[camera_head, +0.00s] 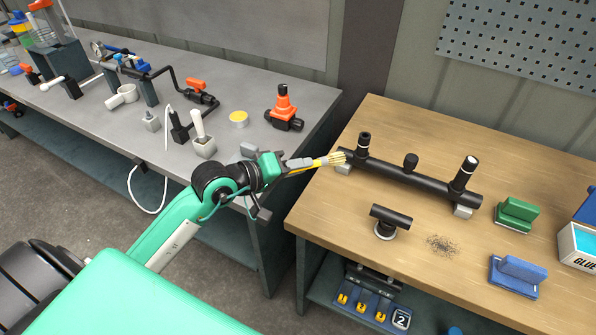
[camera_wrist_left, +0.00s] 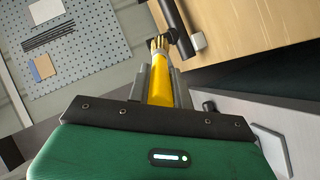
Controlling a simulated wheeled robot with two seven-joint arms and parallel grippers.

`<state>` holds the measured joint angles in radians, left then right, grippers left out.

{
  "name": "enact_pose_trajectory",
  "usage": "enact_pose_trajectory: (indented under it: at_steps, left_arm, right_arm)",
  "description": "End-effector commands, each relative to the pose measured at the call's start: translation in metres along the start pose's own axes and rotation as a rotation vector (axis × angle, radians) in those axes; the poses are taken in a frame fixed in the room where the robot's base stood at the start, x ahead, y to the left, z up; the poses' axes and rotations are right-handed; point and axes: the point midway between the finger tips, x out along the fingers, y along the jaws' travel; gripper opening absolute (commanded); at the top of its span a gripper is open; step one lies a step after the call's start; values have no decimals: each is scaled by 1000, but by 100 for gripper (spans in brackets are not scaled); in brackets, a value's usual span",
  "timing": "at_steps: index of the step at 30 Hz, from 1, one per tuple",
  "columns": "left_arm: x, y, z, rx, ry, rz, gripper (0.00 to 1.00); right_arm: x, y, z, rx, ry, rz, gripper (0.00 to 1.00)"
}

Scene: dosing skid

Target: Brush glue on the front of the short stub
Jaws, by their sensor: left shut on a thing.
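A black pipe (camera_head: 420,182) lies on grey supports on the wooden bench. Three stubs rise from it. The short stub (camera_head: 410,161) is the plain middle one; the left and right stubs are taller with pale rings. My left gripper (camera_head: 302,164) is shut on a yellow-handled brush (camera_head: 326,161), whose pale bristles point right, at the pipe's left end. In the left wrist view the brush (camera_wrist_left: 160,85) sits between the fingers, bristles beside the dark pipe (camera_wrist_left: 177,28); I cannot tell whether they touch. The front of the short stub shows no clear glue. My right gripper is out of view.
A black tee (camera_head: 390,220) stands in front of the pipe, near a dark speckled patch (camera_head: 440,245). Green (camera_head: 516,214) and blue (camera_head: 518,275) blocks and a glue box (camera_head: 580,247) stand at right. The grey bench (camera_head: 225,95) carries valves and fittings.

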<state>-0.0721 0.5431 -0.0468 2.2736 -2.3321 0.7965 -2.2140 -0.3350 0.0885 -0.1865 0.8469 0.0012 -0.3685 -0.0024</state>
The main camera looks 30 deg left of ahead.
Motion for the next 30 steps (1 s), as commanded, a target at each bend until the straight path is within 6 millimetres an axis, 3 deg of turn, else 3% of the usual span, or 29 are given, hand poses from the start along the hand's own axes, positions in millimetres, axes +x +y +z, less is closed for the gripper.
enact_pose_trajectory:
  at_steps: [15,30]
  left_arm:
    - [40,1,-28,-2,1,2,0]
    - [48,0,-33,0,-1,1,0]
  right_arm:
    - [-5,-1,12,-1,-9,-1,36]
    - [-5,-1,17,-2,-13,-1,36]
